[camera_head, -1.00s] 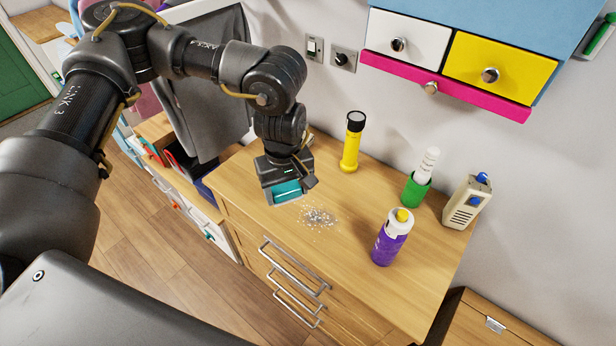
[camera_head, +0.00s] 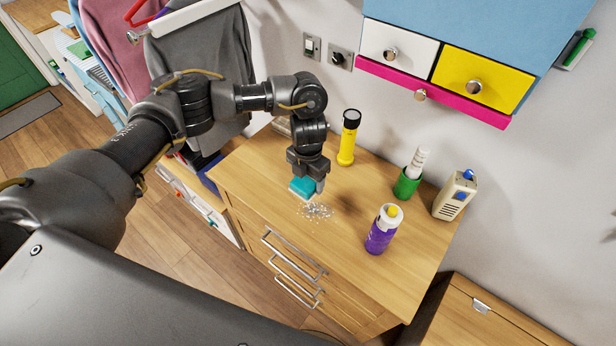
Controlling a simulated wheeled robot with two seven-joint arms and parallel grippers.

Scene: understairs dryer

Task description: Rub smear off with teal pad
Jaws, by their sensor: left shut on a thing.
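The teal pad (camera_head: 302,187) is in my left gripper (camera_head: 308,180), which is shut on it and points down at the wooden dresser top (camera_head: 340,235). The pad is at or just above the surface; I cannot tell if it touches. The smear (camera_head: 316,211), a patch of pale grey-white specks, lies on the dresser top just in front of the pad, toward the front edge. The gripper's fingers partly cover the pad. My right gripper is not in view.
A yellow flashlight (camera_head: 347,138) stands behind the gripper. Drawers (camera_head: 440,70) hang on the wall above.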

